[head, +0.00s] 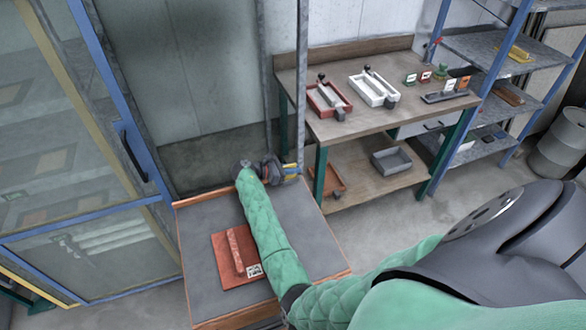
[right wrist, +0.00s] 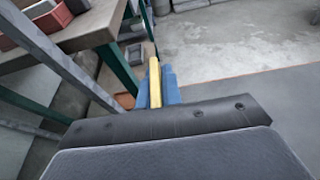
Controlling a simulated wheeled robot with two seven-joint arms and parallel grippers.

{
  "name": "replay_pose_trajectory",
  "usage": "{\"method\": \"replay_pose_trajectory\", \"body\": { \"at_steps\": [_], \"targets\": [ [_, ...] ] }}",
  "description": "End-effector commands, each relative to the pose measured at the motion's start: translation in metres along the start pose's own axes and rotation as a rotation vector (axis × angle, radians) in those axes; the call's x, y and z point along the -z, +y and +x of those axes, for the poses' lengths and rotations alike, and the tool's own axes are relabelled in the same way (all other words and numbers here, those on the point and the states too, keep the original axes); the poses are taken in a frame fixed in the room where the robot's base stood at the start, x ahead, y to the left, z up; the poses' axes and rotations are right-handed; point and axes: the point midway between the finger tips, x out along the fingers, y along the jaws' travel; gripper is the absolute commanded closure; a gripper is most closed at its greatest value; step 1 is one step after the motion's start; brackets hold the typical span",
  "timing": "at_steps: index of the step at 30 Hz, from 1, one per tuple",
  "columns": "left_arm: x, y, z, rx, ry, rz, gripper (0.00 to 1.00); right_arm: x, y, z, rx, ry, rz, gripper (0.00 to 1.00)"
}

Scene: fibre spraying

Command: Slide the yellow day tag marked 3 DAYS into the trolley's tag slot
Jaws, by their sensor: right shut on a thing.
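My right gripper (head: 292,171), at the end of the green-sleeved arm, is over the far right part of the trolley (head: 200,222), near an upright grey post. It is shut on the yellow day tag (head: 293,165), of which only a thin strip shows. In the right wrist view the tag (right wrist: 155,82) stands edge-on against a blue fingertip, and its marking cannot be read. I cannot make out the tag slot; the arm and gripper cover part of the trolley's far edge. My left gripper is not in view.
A red board with a red block (head: 236,250) and a small white label lies on the trolley top. A wooden bench (head: 405,118) with trays and small coloured tags stands to the right. A blue-framed glass door (head: 130,150) is at left, shelving (head: 480,48) at far right.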

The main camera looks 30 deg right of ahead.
Motion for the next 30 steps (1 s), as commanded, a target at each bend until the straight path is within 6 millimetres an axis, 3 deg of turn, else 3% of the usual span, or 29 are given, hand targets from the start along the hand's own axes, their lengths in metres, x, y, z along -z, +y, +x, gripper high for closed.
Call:
{"method": "replay_pose_trajectory", "body": {
  "at_steps": [14, 19, 30],
  "targets": [
    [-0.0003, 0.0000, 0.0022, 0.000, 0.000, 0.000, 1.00, 0.0092, 0.0001, 0.0029, 0.000, 0.000, 0.001, 1.00],
    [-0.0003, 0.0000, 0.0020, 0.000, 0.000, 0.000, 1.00, 0.0091, 0.0001, 0.0029, 0.000, 0.000, 0.001, 0.68],
    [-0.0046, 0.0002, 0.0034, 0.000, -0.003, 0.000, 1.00, 0.0093, 0.0000, 0.0029, 0.000, 0.000, 0.001, 0.68]
  ]
}}
